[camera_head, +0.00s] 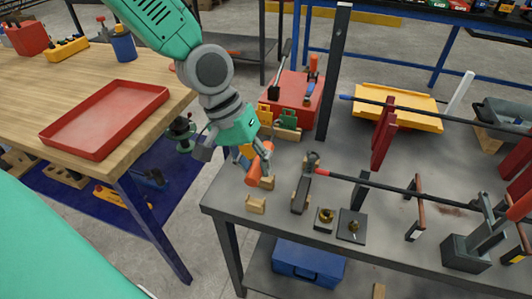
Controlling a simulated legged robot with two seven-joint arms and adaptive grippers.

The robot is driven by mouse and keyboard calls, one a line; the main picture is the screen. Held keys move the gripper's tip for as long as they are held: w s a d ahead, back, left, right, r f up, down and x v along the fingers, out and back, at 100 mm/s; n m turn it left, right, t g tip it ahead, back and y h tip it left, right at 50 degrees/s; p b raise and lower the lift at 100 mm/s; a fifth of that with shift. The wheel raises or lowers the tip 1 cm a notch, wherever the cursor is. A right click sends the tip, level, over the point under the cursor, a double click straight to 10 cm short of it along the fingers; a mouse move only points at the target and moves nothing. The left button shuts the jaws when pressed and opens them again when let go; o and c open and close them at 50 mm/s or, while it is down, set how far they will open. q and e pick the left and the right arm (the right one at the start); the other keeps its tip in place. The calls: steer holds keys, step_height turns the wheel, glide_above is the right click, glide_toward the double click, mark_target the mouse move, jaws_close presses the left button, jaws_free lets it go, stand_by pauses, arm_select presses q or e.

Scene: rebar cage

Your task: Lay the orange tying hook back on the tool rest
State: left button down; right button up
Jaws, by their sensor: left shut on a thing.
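My left gripper (252,156) reaches down from the upper left over the near left corner of the grey workbench. It is shut on the orange tying hook (259,170), whose orange handle is tilted between the fingers. The fingers cover part of the hook, and I cannot make out its metal end. Two small wooden blocks, which look like the tool rest (256,205), stand on the bench just below the hook. The farther block (267,183) is right by the handle's lower end; I cannot tell whether they touch. My right gripper is not in view.
A dark clamp block (301,193) and small square fixtures (350,226) stand right of the rest. A long dark bar (395,188) runs rightward. A red toolbox (295,100) sits behind. A wooden table with a red tray (104,118) is at left, across a gap.

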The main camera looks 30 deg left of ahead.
arm_select(q)
steer(key=shift+p, duration=0.45)
steer(key=shift+f+b, duration=1.45)
steer(key=shift+f, duration=1.85)
steer(key=c, duration=1.3)
jaws_free()
steer(key=shift+o, duration=0.2)
steer(key=shift+r, duration=0.1)
